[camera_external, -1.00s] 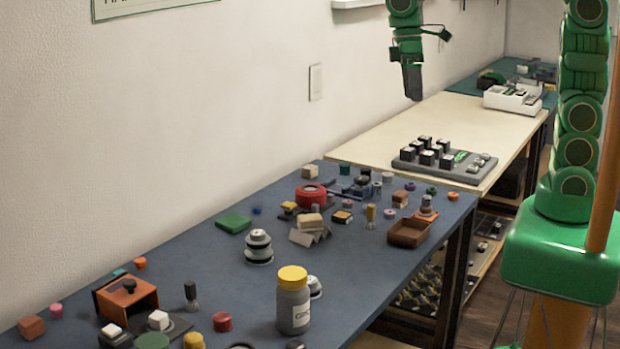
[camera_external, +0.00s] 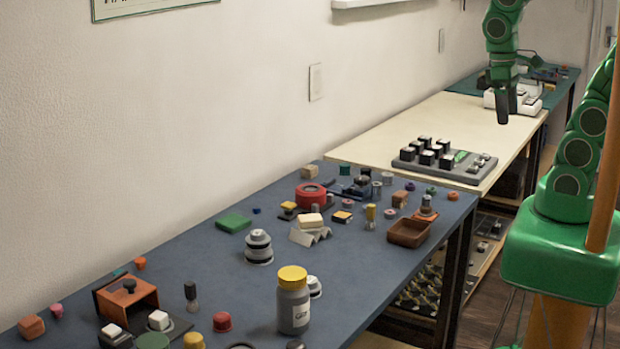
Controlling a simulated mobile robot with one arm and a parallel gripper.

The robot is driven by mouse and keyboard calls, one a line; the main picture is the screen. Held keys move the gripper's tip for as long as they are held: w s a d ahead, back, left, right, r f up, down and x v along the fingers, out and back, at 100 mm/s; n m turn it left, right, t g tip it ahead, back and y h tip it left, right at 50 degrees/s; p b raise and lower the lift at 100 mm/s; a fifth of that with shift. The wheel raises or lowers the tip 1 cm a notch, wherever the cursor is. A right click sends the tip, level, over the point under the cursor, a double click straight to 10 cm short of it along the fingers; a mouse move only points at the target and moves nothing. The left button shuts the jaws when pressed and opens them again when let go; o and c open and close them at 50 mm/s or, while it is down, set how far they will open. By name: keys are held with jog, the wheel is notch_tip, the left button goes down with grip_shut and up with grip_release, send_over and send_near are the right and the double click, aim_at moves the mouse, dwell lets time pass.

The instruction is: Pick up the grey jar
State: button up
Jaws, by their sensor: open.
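The grey jar (camera_external: 293,308) stands upright on the blue-grey table near its front edge, with a yellow lid on top and a pale label on its side. My gripper (camera_external: 503,108) hangs in the air with its fingers pointing down, far to the right of and behind the jar, near the cream table. It is open and touches nothing that I can see. The gap between its fingers is hard to make out at this size.
Around the jar on the blue-grey table (camera_external: 215,285) are a white round piece (camera_external: 314,287), a stack of grey discs (camera_external: 258,247) and a red knob (camera_external: 222,321). A brown tray (camera_external: 409,232) lies at the right edge. A grey block rack (camera_external: 445,160) sits on the cream table (camera_external: 400,125).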

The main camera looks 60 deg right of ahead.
jog(key=shift+s+d+f, duration=0.25)
jog(key=shift+s, duration=0.4)
jog(key=shift+c, duration=1.2)
jog(key=shift+w, duration=0.1)
